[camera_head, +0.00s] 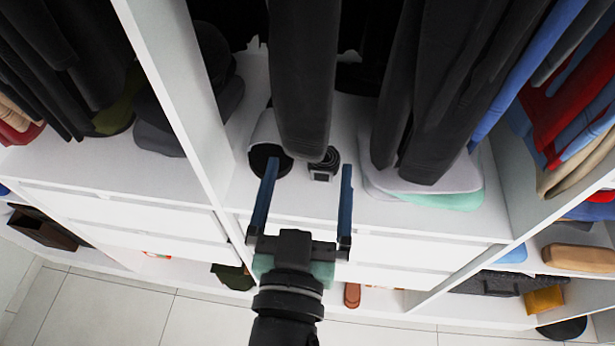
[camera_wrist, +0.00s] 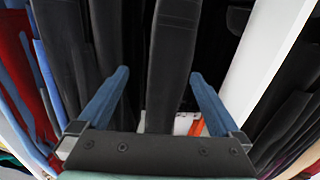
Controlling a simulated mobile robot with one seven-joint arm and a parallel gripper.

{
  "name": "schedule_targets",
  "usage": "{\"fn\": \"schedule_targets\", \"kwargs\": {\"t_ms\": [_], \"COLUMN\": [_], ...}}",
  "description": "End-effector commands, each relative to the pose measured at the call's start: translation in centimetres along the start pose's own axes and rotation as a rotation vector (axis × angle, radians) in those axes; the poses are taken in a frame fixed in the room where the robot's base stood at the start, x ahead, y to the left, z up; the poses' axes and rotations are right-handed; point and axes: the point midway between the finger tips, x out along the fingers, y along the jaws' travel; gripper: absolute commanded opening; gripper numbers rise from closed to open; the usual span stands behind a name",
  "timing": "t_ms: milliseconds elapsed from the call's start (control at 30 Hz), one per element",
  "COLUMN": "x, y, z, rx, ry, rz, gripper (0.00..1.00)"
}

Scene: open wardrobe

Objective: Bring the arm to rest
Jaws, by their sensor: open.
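My gripper (camera_head: 307,190) is open, with its two blue fingers spread wide and nothing held between them. In the head view it is in front of the wardrobe's middle compartment, above the drawer fronts. A dark hanging garment (camera_head: 304,85) comes down in front of the space between the fingertips. In the wrist view my gripper (camera_wrist: 157,78) has the dark garment (camera_wrist: 172,65) between and beyond its fingers. Whether the garment touches a finger I cannot tell.
Folded clothes (camera_head: 420,180) lie to the right. A white upright panel (camera_head: 175,95) stands to the left. The tiled floor (camera_head: 120,310) in front looks clear.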

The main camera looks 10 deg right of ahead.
Motion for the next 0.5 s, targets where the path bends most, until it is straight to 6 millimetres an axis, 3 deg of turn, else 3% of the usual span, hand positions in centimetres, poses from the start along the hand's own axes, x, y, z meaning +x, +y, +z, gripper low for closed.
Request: {"fn": "schedule_targets", "kwargs": {"t_ms": [400, 500], "x": [0.0, 0.8], "y": [0.0, -0.2], "z": [0.0, -1.4], "rx": [0.001, 0.009], "ry": [0.000, 0.037], "rz": [0.000, -0.008], "gripper": [1.00, 1.00]}}
